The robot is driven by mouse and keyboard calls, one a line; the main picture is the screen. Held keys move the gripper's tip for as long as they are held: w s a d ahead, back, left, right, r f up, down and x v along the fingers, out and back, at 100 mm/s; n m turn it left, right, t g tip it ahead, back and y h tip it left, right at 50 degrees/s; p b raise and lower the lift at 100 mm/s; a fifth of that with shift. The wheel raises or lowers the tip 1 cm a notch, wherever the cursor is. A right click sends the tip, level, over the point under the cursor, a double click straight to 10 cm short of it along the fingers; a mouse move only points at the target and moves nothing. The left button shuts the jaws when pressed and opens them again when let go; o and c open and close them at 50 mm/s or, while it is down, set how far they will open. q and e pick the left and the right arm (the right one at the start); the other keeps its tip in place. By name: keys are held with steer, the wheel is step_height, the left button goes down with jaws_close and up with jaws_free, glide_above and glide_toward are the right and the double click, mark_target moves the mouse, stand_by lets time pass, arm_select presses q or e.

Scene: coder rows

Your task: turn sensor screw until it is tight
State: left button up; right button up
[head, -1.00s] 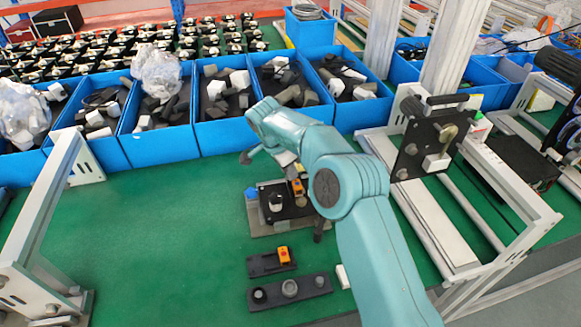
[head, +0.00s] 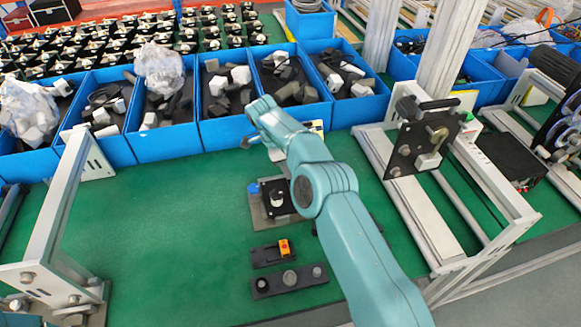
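A fixture with a black top plate on a grey base (head: 258,215) lies on the green mat. A pale upright knob (head: 277,199) stands on the plate, and a small blue part (head: 253,188) sits at its left corner. I cannot tell which part is the sensor screw. My teal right arm comes in from the lower right and covers the fixture's right side. At its far end, only a small dark part of my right gripper (head: 247,142) shows, above and left of the fixture; its fingers cannot be made out. My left gripper is out of view.
A black block with an orange part (head: 285,247) and a dark strip with several round knobs (head: 290,280) lie in front of the fixture. Blue bins (head: 165,143) line the back. Metal frames stand left (head: 55,215) and right (head: 425,215). The mat's left middle is clear.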

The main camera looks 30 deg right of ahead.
steer(key=shift+r+p, duration=1.7)
steer(key=shift+r, duration=0.85)
steer(key=shift+f, duration=0.1)
steer(key=shift+s, duration=0.2)
